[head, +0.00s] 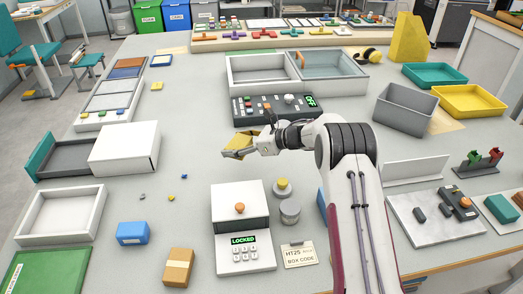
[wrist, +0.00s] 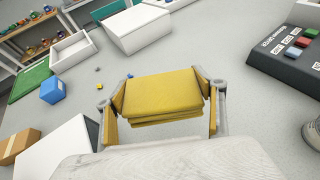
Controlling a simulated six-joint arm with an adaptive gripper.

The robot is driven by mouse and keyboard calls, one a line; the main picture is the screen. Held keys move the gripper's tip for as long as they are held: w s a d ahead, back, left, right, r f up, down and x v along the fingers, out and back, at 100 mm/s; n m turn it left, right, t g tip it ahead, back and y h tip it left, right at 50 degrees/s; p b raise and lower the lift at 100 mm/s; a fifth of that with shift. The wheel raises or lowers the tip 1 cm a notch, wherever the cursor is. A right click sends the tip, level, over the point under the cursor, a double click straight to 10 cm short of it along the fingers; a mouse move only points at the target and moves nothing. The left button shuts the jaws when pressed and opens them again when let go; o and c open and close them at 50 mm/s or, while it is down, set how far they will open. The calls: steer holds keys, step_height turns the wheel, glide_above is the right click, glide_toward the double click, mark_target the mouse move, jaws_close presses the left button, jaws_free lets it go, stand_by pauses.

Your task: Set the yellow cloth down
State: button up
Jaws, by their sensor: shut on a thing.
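The yellow cloth (wrist: 160,97) is folded in several layers and sits between my gripper's two fingers in the wrist view. My gripper (head: 238,152) is shut on it, with a finger pressed at each side. In the head view the cloth (head: 243,141) shows partly behind the gripper, over the middle of the grey table (head: 180,100). The cloth appears held above the tabletop; its exact height is hard to tell.
A control panel (head: 275,106) with buttons stands just behind the gripper. A white locked box (head: 240,215) stands in front of it. A white drawer box (head: 125,148) is at left.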

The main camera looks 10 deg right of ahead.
steer(key=w+d+r+m+t+h, duration=0.1)
steer(key=d+m+t, duration=0.1)
steer(key=d, duration=0.5)
steer(key=d+r+m+t+h, duration=0.1)
steer(key=d+r+m+h, duration=0.1)
steer(key=d, duration=0.5)
steer(key=m+t+h, duration=0.3)
glide_above(302, 163)
step_height(302, 163, down, 3)
steer(key=shift+w+d+r, duration=0.1)
steer(key=shift+w+r, duration=0.05)
steer(key=shift+f, duration=3.15)
steer(key=shift+f, duration=1.85)
steer(key=shift+f, duration=0.1)
